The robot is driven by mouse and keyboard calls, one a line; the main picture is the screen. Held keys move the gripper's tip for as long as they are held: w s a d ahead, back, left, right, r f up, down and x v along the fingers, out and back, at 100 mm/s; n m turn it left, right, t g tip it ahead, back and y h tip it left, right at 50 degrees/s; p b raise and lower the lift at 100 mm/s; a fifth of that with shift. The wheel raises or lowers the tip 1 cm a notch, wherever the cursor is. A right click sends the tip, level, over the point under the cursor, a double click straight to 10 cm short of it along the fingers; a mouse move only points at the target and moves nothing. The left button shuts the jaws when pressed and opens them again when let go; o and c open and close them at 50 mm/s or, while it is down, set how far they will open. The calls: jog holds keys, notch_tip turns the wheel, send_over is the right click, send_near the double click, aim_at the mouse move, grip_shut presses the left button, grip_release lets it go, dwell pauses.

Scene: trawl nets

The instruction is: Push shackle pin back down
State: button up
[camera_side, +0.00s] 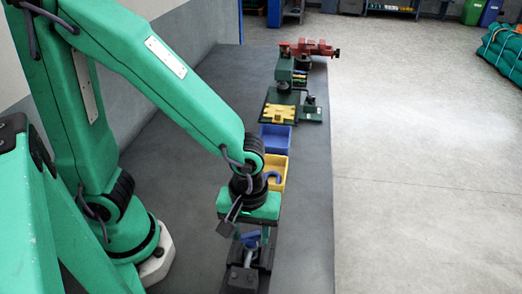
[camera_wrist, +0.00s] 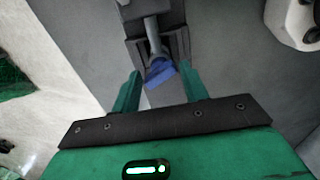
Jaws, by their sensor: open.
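A dark fixture (camera_side: 243,280) stands at the near end of the bench, below my gripper (camera_side: 252,238). A shackle pin with a grey shaft (camera_wrist: 153,36) and a blue end (camera_wrist: 159,72) lies over the dark fixture in the wrist view. Its blue part also shows small in the side view (camera_side: 250,240). My green fingers are open, one on either side of the blue end, with a gap showing at each side in the wrist view. Contact cannot be told. The pin's seating in the fixture is partly hidden by my gripper in the side view.
Beyond my gripper stand a yellow bin (camera_side: 283,160) holding a blue hook-shaped piece (camera_side: 272,177), a blue bin (camera_side: 275,138), a green press with a yellow plate (camera_side: 281,113), and a red vice (camera_side: 312,48). The bench (camera_side: 318,215) is bare along its right edge.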

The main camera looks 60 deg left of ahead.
jog(key=shift+r, duration=3.2)
jog(key=a+r+m+t, duration=0.5)
jog(key=a+r+m, duration=0.4)
jog(key=a, duration=0.6)
jog(key=shift+w+r+t, duration=0.3)
jog(key=shift+w+r, duration=0.1)
jog(key=shift+r, duration=0.2)
jog(key=shift+a, duration=0.1)
